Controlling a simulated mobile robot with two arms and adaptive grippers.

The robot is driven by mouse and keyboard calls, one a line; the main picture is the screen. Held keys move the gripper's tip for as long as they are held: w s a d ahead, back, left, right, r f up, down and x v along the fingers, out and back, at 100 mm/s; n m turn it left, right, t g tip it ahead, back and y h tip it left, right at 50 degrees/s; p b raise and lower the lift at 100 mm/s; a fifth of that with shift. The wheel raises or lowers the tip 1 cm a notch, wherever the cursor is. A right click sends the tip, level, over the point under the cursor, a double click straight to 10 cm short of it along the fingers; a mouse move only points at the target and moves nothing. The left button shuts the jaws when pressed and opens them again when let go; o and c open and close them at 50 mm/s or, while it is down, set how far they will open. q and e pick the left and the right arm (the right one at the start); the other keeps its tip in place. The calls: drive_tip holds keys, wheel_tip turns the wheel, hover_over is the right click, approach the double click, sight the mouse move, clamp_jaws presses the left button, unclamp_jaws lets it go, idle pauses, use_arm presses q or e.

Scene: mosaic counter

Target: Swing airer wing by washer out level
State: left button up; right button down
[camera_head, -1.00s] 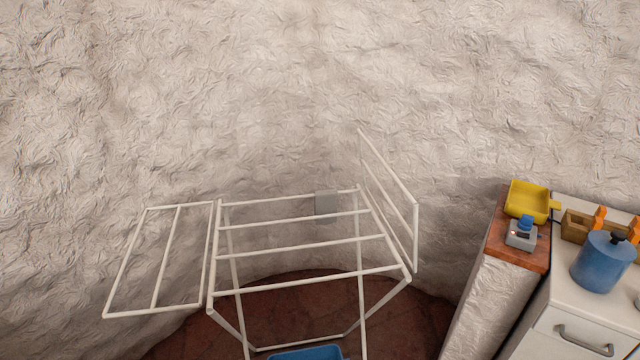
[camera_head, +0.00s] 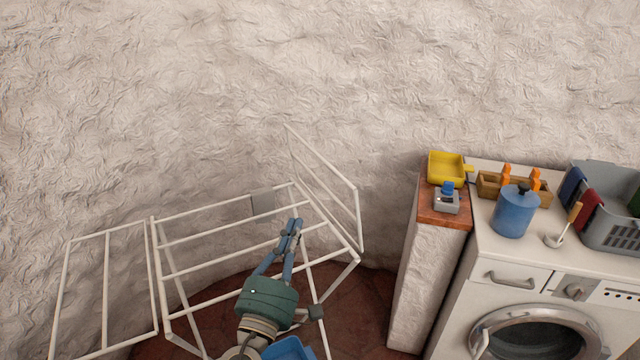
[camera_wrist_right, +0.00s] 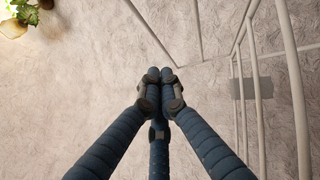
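The white airer (camera_head: 158,266) stands against the wall at the left. Its wing by the washer (camera_head: 321,157) stands up steeply from the right end of the frame. Its other wing (camera_head: 106,290) is out roughly level at the left. My right gripper (camera_head: 293,226) is over the airer, left of and below the raised wing, and apart from it. In the right wrist view the gripper's fingertips (camera_wrist_right: 160,82) are together with nothing between them, and white rods show beyond and to the right. The washer (camera_head: 480,300) is at the right. My left gripper is out of view.
A narrow wall with a wooden top (camera_head: 443,215) stands between airer and washer, holding a yellow tray (camera_head: 447,168). A blue canister (camera_head: 514,212) and grey basket (camera_head: 610,235) are on the washer. A blue tub (camera_head: 290,348) lies below the airer.

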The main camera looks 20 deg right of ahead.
drive_tip(key=shift+w, duration=0.1)
drive_tip(key=s+d+p+x, duration=0.1)
drive_tip(key=p+x, duration=0.5)
drive_tip(key=x, duration=0.6)
drive_tip(key=shift+d+r, duration=0.35)
drive_tip(key=shift+d, duration=0.5)
